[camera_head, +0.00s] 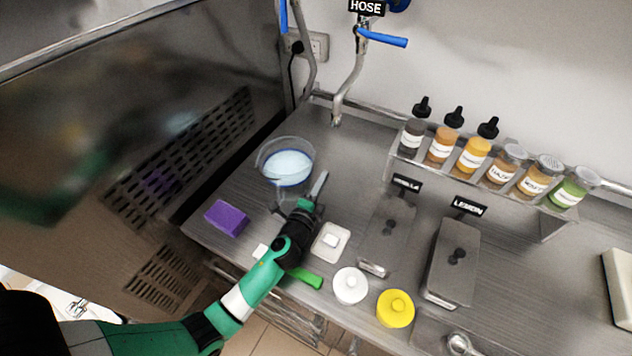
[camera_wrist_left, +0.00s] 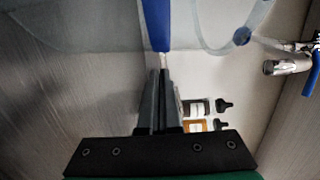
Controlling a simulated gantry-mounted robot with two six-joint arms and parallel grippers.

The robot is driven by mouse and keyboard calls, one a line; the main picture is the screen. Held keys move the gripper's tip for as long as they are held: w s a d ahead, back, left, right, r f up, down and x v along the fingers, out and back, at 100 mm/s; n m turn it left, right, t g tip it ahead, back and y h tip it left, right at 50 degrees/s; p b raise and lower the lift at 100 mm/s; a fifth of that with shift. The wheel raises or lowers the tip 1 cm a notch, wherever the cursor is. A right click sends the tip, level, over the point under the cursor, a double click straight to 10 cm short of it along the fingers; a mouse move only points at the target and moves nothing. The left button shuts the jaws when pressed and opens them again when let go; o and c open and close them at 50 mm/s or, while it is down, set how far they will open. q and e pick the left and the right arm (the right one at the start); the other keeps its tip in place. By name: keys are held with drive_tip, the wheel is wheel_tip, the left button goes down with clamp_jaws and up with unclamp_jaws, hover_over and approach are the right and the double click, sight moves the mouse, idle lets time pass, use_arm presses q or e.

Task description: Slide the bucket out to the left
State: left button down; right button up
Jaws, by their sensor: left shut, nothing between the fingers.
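The bucket (camera_head: 287,145) is a clear round tub with pale blue liquid in it. It stands upright on the steel counter toward the back left, next to the freezer's side. My left gripper (camera_head: 320,182) is at the bucket's right front side, its fingers shut with nothing between them. Whether the fingers touch the bucket wall cannot be told. In the left wrist view the shut fingers (camera_wrist_left: 156,105) point up the picture, toward a blue strip. My right gripper is not in view.
A purple sponge (camera_head: 227,218) lies left of my arm, near the counter's left edge. A hose tap (camera_head: 362,45) hangs behind the bucket. A white square dish (camera_head: 330,242), a white lid (camera_head: 350,286) and a yellow lid (camera_head: 395,308) lie to the right. A bottle rack (camera_head: 480,187) stands farther right.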

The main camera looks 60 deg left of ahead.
use_arm(q)
drive_tip(key=d, duration=0.1)
drive_tip(key=s+d, duration=0.1)
drive_tip(key=d, duration=0.1)
drive_tip(key=shift+s+d+p, duration=0.2)
drive_tip(key=shift+p, duration=0.2)
drive_tip(key=v, duration=0.6)
drive_tip(key=shift+s+a, duration=0.15)
drive_tip(key=shift+s, duration=0.3)
